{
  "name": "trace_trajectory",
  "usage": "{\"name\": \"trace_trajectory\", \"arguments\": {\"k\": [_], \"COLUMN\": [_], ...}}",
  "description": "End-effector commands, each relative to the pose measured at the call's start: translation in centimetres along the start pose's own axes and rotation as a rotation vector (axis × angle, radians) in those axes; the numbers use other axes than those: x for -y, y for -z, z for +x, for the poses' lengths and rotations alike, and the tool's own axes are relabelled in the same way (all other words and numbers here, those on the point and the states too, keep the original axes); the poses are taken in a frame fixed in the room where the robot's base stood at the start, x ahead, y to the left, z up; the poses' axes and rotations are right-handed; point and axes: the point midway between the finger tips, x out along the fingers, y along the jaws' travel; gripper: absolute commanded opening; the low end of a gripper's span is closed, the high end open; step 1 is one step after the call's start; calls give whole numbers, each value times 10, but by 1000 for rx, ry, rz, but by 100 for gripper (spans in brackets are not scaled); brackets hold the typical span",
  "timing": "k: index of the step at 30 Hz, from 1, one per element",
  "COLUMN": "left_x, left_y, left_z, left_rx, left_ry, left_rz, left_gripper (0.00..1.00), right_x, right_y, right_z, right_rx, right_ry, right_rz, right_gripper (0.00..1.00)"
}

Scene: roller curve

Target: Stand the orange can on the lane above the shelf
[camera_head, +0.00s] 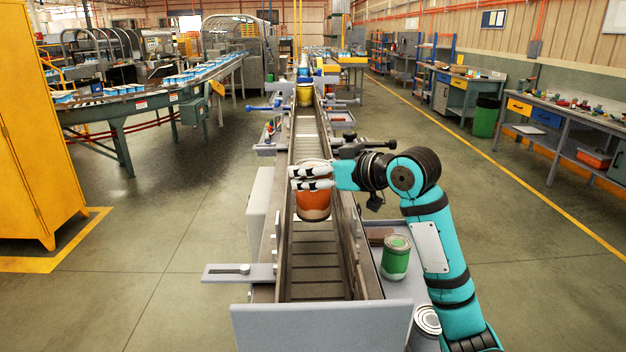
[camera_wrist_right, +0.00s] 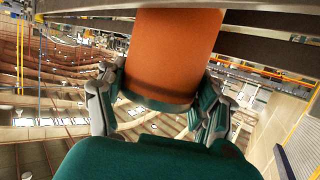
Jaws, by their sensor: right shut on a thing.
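The orange can (camera_head: 313,206) is upright over the near part of the roller lane (camera_head: 316,270), between its side rails. My right gripper (camera_head: 311,178) reaches in from the right and is shut around the can's upper part. In the right wrist view the orange can (camera_wrist_right: 172,55) fills the space between the fingers of the right gripper (camera_wrist_right: 160,105). I cannot tell whether the can's base touches the lane. The grey shelf (camera_head: 398,290) runs along the right side of the lane. My left gripper is not in view.
A green can (camera_head: 395,257) stands on the shelf, with a pale-topped can (camera_head: 427,320) nearer, partly behind my arm. A brown block (camera_head: 379,236) lies by the rail. A yellow can (camera_head: 305,95) stands far up the lane. A grey plate (camera_head: 320,326) closes the near end.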

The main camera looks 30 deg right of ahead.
Motion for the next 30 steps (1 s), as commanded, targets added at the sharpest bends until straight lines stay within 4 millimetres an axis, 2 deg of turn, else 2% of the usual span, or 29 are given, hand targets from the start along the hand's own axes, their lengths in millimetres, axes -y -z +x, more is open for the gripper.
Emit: {"name": "trace_trajectory", "arguments": {"k": [8,20,21,23,30], "left_x": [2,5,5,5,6], "left_y": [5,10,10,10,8], "left_z": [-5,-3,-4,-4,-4], "left_rx": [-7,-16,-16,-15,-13], "left_ry": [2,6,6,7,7], "left_rz": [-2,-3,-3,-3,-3], "left_gripper": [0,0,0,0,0], "right_x": [0,0,0,0,0], "right_y": [-36,-42,-42,-41,-41], "right_z": [11,12,12,12,12], "right_rx": [1,0,1,1,1], "right_ry": [0,-1,-1,-1,0], "right_rz": [3,0,0,0,0], "right_gripper": [24,24,70,78,79]}}
